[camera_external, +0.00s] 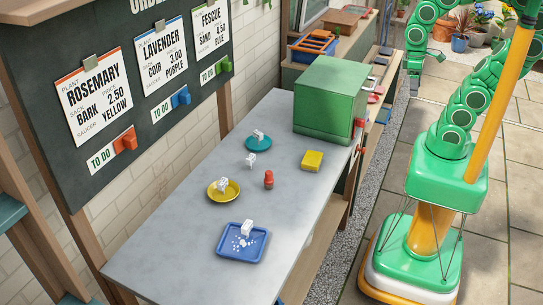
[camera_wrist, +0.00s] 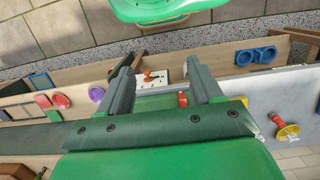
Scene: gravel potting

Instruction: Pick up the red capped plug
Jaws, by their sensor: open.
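A small red plug-like piece with a rounded top (camera_external: 268,180) stands upright on the grey table (camera_external: 180,225), right of the yellow saucer (camera_external: 232,196). My gripper (camera_wrist: 160,75) shows in the wrist view with its two dark green fingers apart and nothing held between them. In the external view my green arm is at the upper right, beyond the table's right edge, away from the red piece. The wrist view shows a small red item (camera_wrist: 182,99) by the right finger; I cannot tell whether it is the same piece.
A green box (camera_external: 325,105) stands at the table's far end, with a yellow block (camera_external: 312,160) before it. A teal saucer (camera_external: 258,143) and a blue tray (camera_external: 229,250) hold white pieces. The order board (camera_external: 120,120) borders the left. The near table end is clear.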

